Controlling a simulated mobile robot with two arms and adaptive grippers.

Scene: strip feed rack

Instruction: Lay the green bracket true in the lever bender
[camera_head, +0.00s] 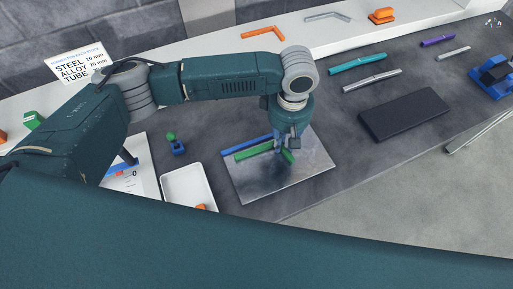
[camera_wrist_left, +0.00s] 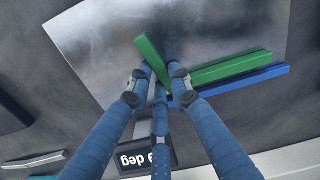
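The green bracket (camera_head: 255,151) is an angled bar over a grey metal plate (camera_head: 296,177), beside a blue bar (camera_head: 240,146) that runs roughly parallel to its long leg. My left gripper (camera_head: 283,147) points down at the bracket's corner. In the left wrist view its three blue fingers (camera_wrist_left: 159,73) converge closely around the bend of the bracket (camera_wrist_left: 228,68) and look shut on it. Whether the bracket touches the plate is hard to tell. A blue device with a black top (camera_head: 492,76) at the right edge may be the lever bender. My right gripper is not seen.
A white tray (camera_head: 187,187) with an orange piece lies left of the plate. A dark flat block (camera_head: 404,113), teal (camera_head: 357,63), grey and purple bars lie to the right. Orange parts (camera_head: 381,16) stand on the white back ledge. Bare bench shows between plate and dark block.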

